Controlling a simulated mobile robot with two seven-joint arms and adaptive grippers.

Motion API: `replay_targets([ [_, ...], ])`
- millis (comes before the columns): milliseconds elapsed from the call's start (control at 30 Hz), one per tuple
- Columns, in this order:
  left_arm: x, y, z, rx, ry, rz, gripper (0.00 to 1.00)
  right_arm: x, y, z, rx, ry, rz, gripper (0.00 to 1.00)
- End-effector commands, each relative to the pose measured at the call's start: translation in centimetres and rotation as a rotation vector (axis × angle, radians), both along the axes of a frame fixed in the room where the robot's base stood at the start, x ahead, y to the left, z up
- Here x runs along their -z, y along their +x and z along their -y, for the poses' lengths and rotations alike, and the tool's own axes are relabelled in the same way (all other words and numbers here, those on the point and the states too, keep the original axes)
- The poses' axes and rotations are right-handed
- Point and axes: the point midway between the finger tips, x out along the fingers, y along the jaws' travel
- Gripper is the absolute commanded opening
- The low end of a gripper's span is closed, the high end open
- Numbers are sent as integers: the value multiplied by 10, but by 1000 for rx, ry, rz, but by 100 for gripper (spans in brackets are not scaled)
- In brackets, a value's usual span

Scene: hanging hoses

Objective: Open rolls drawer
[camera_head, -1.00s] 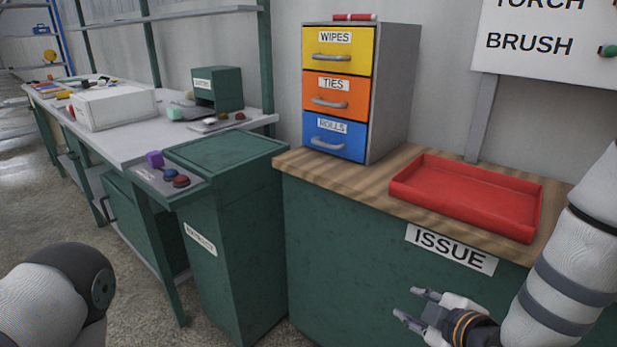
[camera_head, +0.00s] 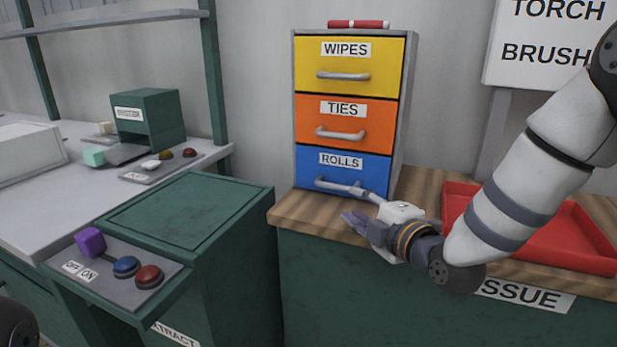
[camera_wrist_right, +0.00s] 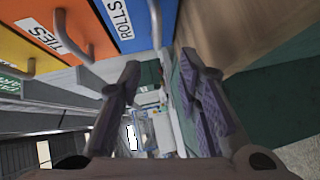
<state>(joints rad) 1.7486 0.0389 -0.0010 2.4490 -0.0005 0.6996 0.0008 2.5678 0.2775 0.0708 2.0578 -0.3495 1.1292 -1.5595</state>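The blue rolls drawer (camera_head: 315,168) is the lowest of three in a grey cabinet and is shut. Its light bar handle (camera_head: 326,184) is partly covered by my right gripper. My right gripper (camera_head: 349,203) is open and empty, just in front of the drawer's lower right; I cannot tell whether a finger touches the handle. In the right wrist view, the open fingers (camera_wrist_right: 160,68) have nothing between them. The rolls drawer (camera_wrist_right: 138,18) and its handle (camera_wrist_right: 156,22) show there at the top. My left gripper is not in view.
The orange ties drawer (camera_head: 315,130) and yellow wipes drawer (camera_head: 310,60) above are shut. A red tray (camera_head: 580,235) lies right on the wooden counter (camera_head: 300,208), behind my right arm. A green bin (camera_head: 190,210) stands left, beside a button panel (camera_head: 105,280).

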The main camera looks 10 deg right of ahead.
Motion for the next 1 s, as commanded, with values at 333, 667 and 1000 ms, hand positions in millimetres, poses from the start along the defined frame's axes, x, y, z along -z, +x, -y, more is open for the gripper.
replay_targets([
  [333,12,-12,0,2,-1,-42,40,11,47,-8,1,-4,4,31],
  [667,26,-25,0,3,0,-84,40,19,111,-22,1,-4,4,31],
  [1000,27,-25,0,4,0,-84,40,16,118,-24,0,-5,7,31],
])
